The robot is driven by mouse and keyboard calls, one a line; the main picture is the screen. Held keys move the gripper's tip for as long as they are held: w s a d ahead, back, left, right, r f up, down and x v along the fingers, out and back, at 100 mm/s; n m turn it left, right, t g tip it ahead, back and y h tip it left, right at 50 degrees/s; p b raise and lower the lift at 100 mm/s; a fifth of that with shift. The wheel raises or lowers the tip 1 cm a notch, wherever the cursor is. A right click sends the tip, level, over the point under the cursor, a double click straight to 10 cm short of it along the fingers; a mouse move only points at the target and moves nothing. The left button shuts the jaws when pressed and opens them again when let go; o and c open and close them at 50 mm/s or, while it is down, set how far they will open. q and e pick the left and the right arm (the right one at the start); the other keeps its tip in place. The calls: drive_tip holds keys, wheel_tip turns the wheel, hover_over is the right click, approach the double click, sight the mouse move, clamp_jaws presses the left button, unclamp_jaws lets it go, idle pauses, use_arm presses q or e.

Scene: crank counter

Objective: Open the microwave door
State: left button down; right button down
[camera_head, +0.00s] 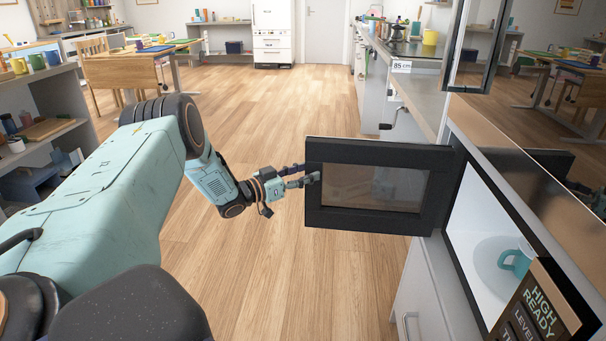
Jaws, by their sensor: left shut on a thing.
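The microwave door (372,218) is black with a window, and it stands swung wide out from the microwave (532,248) at the right. Through the opening I see a white interior with a teal mug (516,260) on a round plate. My left gripper (308,177) is at the free left edge of the door and is shut on that edge. The handle and part of the fingers are hidden there. My right gripper is not in view.
The counter (430,95) runs away behind the door, with a crank on its front. Shelves with mugs stand at left. The wooden floor (270,110) in the middle is clear.

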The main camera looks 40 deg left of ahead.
use_arm(q)
drive_tip(key=c, duration=1.1)
unclamp_jaws()
drive_tip(key=shift+w+d, duration=0.15)
drive_tip(key=shift+d, duration=0.2)
drive_tip(key=shift+o, duration=0.7)
drive_tip(key=shift+w, duration=0.1)
drive_tip(key=shift+s+a, duration=0.2)
drive_tip(key=shift+s, duration=0.1)
drive_tip(key=v, duration=1.1)
drive_tip(key=shift+s, duration=0.2)
